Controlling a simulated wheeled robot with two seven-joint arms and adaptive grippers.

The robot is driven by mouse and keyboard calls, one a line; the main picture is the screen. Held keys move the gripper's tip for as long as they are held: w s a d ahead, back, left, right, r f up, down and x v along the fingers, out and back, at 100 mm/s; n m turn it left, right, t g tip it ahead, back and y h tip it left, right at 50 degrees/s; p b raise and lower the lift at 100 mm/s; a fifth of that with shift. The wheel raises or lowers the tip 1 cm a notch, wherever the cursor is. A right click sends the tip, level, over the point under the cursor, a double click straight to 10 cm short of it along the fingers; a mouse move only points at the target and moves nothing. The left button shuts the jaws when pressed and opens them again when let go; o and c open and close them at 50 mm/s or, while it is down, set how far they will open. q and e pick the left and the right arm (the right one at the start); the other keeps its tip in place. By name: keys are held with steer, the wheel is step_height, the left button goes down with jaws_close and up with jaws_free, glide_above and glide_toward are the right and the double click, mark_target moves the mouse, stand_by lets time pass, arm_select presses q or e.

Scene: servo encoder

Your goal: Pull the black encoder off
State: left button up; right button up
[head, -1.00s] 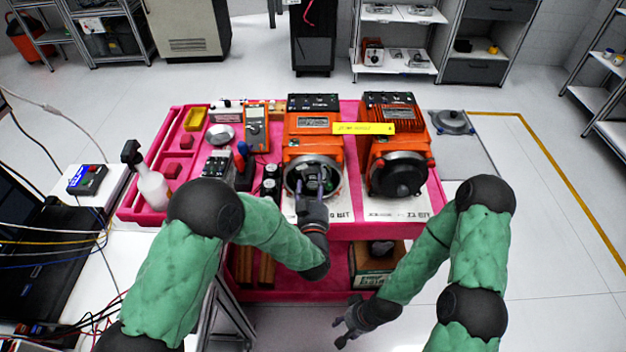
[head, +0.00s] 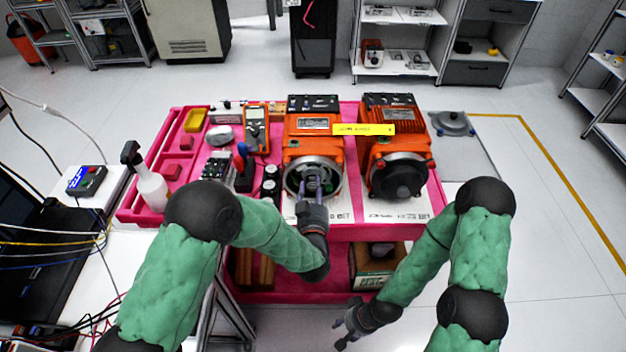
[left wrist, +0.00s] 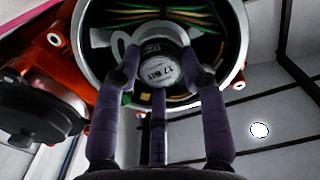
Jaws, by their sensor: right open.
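The black encoder (left wrist: 160,70) sits inside the round open housing at the front of the left orange motor (head: 313,150). Its round end, with printed marks, faces the left wrist camera. My left gripper (head: 314,182) is at this opening. In the left wrist view its fingers (left wrist: 160,85) stand on both sides of the encoder and below it, and look closed against it. The encoder's rear is hidden in the housing. In the head view my gripper covers most of it. My right gripper (head: 348,332) is open and empty, low in front of the cart.
A second orange motor (head: 393,140) with a dark round front cover stands to the right. Coloured wires (left wrist: 150,12) run inside the housing. The pink cart (head: 165,140) also holds a multimeter (head: 256,128) and a spray bottle (head: 151,185).

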arm_select(q)
steer(key=shift+s, duration=1.75)
steer(key=s, duration=0.5)
steer(key=shift+s+p, duration=0.3)
steer(key=shift+s, duration=0.05)
stand_by(0.3)
